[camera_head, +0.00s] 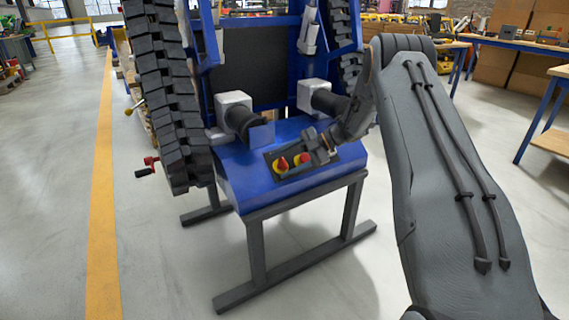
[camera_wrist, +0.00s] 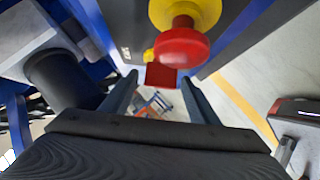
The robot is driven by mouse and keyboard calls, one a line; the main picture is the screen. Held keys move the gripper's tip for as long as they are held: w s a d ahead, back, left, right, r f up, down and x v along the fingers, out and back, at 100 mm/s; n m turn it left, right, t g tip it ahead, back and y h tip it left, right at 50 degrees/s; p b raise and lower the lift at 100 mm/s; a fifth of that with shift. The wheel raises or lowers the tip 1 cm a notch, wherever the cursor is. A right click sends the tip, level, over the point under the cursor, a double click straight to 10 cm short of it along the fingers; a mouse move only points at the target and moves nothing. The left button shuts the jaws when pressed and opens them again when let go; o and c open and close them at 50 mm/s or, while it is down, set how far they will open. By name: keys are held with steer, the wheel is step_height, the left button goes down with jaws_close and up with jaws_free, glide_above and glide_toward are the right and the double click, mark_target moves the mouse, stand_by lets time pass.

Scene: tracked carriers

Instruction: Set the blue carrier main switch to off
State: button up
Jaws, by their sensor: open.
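The blue carrier (camera_head: 240,182) has a dark control panel (camera_head: 322,168) on its sloped front box. A red switch handle on a yellow plate (camera_head: 281,165) sits at the panel's left. A round red button on a yellow collar (camera_head: 303,160) sits to its right. My gripper (camera_head: 318,146) is over the panel's right part, near the button. In the wrist view the button (camera_wrist: 183,43) is large and close, above the fingers. The red handle (camera_wrist: 161,75) appears between the open fingertips (camera_wrist: 160,82), seemingly beyond them; contact and the handle's exact setting cannot be told.
Black tracks (camera_head: 165,90) rise on both sides of the carrier. A red-handled crank (camera_head: 146,170) sticks out at left. Grey stand legs (camera_head: 258,250) reach the floor. A workbench (camera_head: 520,45) stands at right. The floor in front is clear.

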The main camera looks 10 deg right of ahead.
steer(key=v, duration=0.7)
steer(key=shift+d+r+p, duration=0.2)
steer(key=shift+d+p, duration=0.15)
steer(key=shift+p, duration=0.05)
